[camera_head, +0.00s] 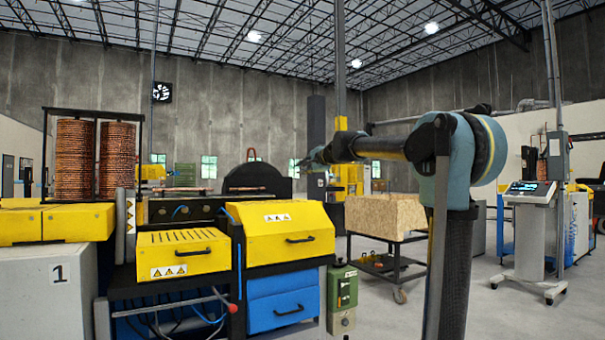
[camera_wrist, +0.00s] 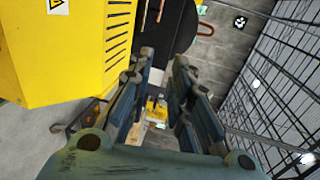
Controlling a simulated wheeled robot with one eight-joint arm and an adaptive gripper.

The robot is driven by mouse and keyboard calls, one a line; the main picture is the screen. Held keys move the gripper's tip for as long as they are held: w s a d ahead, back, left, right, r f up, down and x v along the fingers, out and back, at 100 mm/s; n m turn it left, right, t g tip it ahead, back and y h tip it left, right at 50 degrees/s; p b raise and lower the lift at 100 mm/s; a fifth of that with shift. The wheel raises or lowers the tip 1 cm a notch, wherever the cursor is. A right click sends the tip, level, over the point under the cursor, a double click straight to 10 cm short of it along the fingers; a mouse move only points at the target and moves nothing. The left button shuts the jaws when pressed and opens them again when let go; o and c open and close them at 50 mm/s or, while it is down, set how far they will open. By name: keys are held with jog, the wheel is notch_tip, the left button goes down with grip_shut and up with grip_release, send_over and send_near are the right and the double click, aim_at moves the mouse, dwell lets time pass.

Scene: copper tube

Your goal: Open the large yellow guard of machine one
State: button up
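The large yellow guard (camera_head: 290,232) is a slanted cover with a black front handle (camera_head: 300,239) and warning labels. It looks shut in the head view, above blue drawers. A smaller yellow cover (camera_head: 185,252) with its own handle sits to its left. My gripper (camera_head: 308,160) is at the end of my arm, above and right of the large guard in the picture, apart from it. In the wrist view, my gripper's fingers (camera_wrist: 164,60) are parted with nothing between them. A yellow panel with a warning label (camera_wrist: 62,45), seemingly the guard, fills the left side.
A grey block marked 1 (camera_head: 48,285) and copper coils (camera_head: 76,160) stand at the left. A green control box (camera_head: 342,290) stands by the machine's right side. A cart with a tan block (camera_head: 385,214) is behind my arm. Open floor lies at the right.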

jog(key=v, duration=0.9)
jog(key=shift+s+d, duration=0.3)
jog(key=shift+r, duration=0.1)
